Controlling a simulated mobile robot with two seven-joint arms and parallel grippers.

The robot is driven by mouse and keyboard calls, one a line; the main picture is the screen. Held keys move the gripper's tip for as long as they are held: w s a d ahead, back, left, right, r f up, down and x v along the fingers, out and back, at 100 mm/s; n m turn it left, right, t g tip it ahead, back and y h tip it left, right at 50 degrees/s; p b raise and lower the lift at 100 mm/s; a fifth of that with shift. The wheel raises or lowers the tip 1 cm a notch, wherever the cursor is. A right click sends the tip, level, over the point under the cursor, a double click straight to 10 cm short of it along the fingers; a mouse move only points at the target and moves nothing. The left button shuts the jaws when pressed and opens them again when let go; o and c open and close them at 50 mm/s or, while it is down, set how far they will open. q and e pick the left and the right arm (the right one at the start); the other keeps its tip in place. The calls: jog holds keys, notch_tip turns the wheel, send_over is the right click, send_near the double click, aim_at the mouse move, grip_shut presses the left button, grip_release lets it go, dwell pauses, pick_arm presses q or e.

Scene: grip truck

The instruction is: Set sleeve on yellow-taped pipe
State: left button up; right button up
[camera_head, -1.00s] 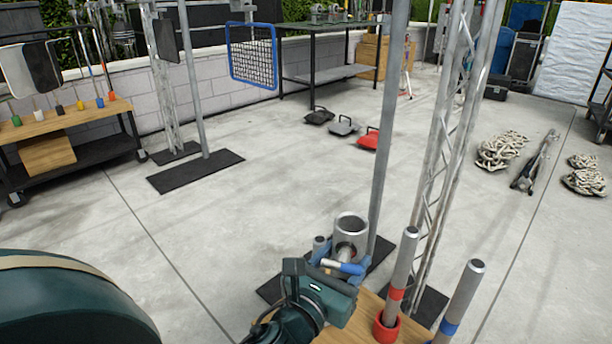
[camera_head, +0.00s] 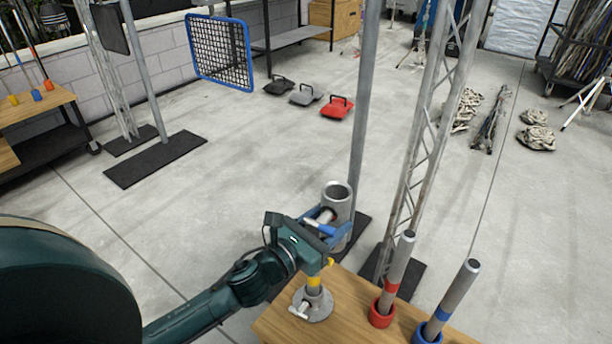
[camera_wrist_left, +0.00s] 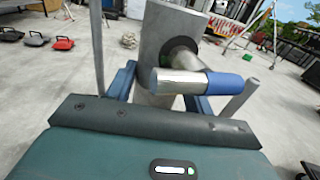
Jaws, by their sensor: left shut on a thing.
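A grey metal sleeve (camera_head: 337,198), a short wide tube with a blue-tipped side handle, is held over the back edge of a wooden table. My left gripper (camera_head: 335,232) is shut on it; the blue fingers also flank the sleeve (camera_wrist_left: 165,25) in the left wrist view, with the handle (camera_wrist_left: 200,82) toward the camera. A yellow-taped pipe (camera_head: 314,281) stands in a round metal base on the table, below and in front of the gripper. Its upper part is hidden by my gripper. The sleeve is apart from its visible part. My right gripper is out of view.
A red-taped pipe (camera_head: 397,265) and a blue-taped pipe (camera_head: 455,295) stand in coloured collars on the wooden table (camera_head: 350,318). A grey pole (camera_head: 362,110) and lattice truss (camera_head: 425,140) rise close behind. The floor left of the table is clear.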

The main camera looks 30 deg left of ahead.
pick_arm(q)
jog(key=r+h+p, duration=0.1)
jog(key=p, duration=0.1)
jog(key=w+a+r+m+g+h+p, duration=0.1)
jog(key=shift+a+r+m+p, duration=0.15)
jog(key=shift+a+m+p, duration=0.1)
jog(key=shift+m+p, duration=0.1)
jog(key=a+f+m+g+h+p, duration=0.1)
jog(key=a+f+m+g+h, duration=0.1)
jog(key=a+f+h, duration=0.1)
jog(key=shift+a+f+p, duration=0.25)
jog(key=shift+p, duration=0.05)
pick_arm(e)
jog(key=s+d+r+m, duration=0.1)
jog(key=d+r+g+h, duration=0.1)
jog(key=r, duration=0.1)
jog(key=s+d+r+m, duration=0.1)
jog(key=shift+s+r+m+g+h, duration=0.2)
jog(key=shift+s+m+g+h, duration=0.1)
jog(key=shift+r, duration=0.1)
pick_arm(q)
jog(key=shift+f, duration=0.2)
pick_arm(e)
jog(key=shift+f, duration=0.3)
pick_arm(q)
jog(key=shift+f+b, duration=0.45)
jog(key=shift+b, duration=0.2)
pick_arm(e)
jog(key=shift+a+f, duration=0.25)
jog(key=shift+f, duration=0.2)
